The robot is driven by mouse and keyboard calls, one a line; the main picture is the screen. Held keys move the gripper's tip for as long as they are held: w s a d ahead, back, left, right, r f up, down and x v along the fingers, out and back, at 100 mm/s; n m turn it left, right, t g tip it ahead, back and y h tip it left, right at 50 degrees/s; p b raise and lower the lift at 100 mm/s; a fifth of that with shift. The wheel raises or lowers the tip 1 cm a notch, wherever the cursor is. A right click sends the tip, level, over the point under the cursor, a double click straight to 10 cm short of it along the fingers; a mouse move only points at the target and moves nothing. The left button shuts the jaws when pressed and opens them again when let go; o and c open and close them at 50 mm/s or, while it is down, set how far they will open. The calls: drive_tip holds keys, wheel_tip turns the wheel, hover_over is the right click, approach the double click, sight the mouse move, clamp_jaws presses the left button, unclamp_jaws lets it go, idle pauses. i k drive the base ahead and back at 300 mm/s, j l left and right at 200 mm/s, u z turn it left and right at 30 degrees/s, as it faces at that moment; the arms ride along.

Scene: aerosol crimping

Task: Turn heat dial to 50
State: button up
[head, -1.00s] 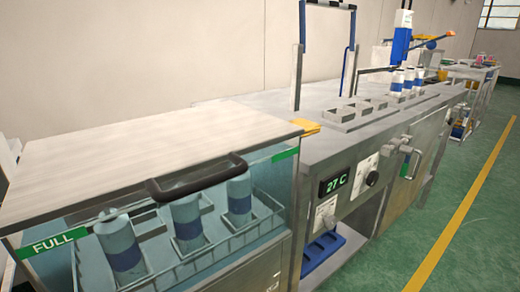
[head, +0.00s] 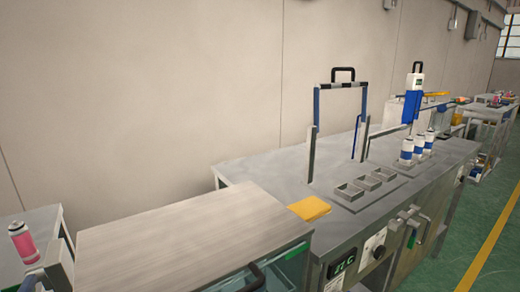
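The black heat dial (head: 378,252) sits on a white plate on the front of the metal bench, at the lower right in the head view. Its setting is too small to read. Left of it is a dark display (head: 343,266) with green characters, partly legible. A switch plate (head: 334,285) shows below the display, cut by the bottom edge. I cannot make out my gripper in the head view, and nothing is seen touching the dial.
A wooden-topped glass tank (head: 190,235) stands in front of the bench, left of the dial. The bench (head: 270,172) carries a blue-and-black frame, empty trays (head: 365,185) and white-blue cans (head: 407,150). A pink can (head: 22,242) stands at far left. Green floor (head: 455,255) is open at right.

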sight(379, 252)
drive_tip(key=i+l+z, duration=0.45)
drive_tip(key=i+z, duration=0.15)
drive_tip(key=i, duration=0.2)
